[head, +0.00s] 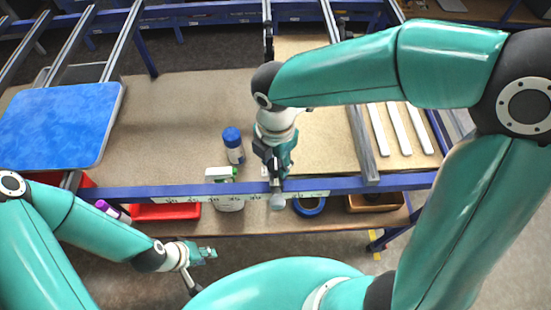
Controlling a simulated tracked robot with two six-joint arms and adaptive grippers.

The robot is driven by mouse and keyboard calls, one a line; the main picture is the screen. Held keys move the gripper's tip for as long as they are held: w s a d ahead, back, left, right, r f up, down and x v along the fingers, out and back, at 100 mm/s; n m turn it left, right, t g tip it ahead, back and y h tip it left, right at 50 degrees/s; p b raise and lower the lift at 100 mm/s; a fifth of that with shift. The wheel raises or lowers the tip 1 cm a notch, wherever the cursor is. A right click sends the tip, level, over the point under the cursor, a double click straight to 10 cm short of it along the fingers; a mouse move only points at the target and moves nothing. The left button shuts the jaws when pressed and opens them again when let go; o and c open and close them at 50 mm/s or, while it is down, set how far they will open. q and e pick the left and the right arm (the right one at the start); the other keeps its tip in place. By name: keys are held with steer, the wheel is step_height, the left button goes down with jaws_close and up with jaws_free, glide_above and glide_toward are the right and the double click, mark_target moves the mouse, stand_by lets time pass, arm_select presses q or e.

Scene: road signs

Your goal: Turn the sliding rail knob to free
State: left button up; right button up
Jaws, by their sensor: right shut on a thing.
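My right gripper (276,183) comes down from above and is shut on the knob at the rail. Its fingers and wrist hide part of the knob, so its turn position cannot be read. My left gripper (207,252) hangs in front of the bench at the lower left, apart from everything. Its fingers are too small to tell whether they are open.
A blue panel (60,120) lies at the left. A blue-capped bottle (233,145) and a white-and-green container (222,175) stand left of my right gripper. A grey bar (363,140) and white strips (398,128) lie right. A red bin (165,211) is on the lower shelf.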

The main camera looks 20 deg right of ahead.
mark_target(275, 163)
steer(key=shift+w, duration=0.1)
steer(key=o, duration=1.1)
steer(key=shift+o, duration=0.2)
steer(key=shift+r, duration=0.1)
step_height(275, 163, up, 12)
